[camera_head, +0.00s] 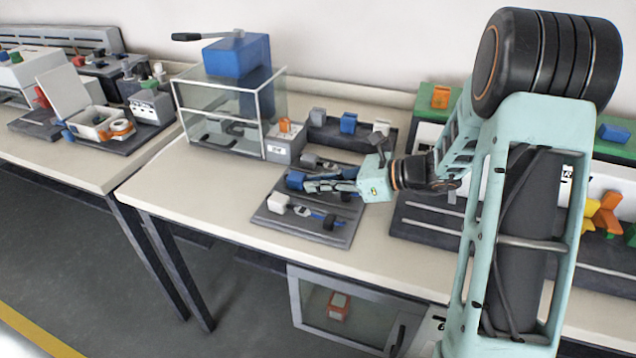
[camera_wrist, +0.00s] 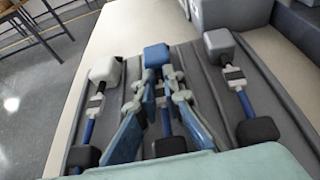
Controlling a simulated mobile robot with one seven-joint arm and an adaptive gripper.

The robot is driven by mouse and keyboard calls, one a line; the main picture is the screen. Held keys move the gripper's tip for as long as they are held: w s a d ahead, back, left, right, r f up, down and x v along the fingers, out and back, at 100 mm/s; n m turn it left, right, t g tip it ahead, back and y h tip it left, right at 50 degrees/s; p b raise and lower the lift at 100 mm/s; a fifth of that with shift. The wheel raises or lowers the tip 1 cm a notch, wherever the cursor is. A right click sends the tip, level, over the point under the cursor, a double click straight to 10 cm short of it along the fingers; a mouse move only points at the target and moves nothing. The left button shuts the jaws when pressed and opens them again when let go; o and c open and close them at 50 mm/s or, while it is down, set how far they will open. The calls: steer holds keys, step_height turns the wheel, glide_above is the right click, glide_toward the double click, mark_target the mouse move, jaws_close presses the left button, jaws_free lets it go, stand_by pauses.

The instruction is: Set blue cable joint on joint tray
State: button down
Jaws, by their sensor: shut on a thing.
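The blue cable joint, with a blue block (camera_head: 295,180) at one end, is held at its middle by my gripper (camera_head: 322,184). In the wrist view its blue block (camera_wrist: 155,55) shows beyond the fingertips (camera_wrist: 164,84), and the fingers hide part of its shaft. The dark joint tray (camera_head: 333,236) lies beneath it. The blue joint lines up between the white-ended joint (camera_head: 277,203) and the grey-ended joint (camera_head: 311,161) on the tray. I cannot tell whether the blue joint touches the tray.
Behind the tray stands a dark rack (camera_head: 327,134) with grey, blue and white blocks. A grey box (camera_head: 284,150) and a glass case with a blue top (camera_head: 236,57) stand behind left. A long dark fixture (camera_head: 425,228) lies right. The bench front (camera_head: 200,210) is clear.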

steer(key=c, duration=2.3)
jaws_free()
steer(key=shift+f, duration=0.1)
steer(key=shift+c, duration=0.2)
steer(key=shift+r, duration=0.25)
steer(key=p+v, duration=0.2)
steer(key=v, duration=1)
steer(key=shift+f, duration=0.15)
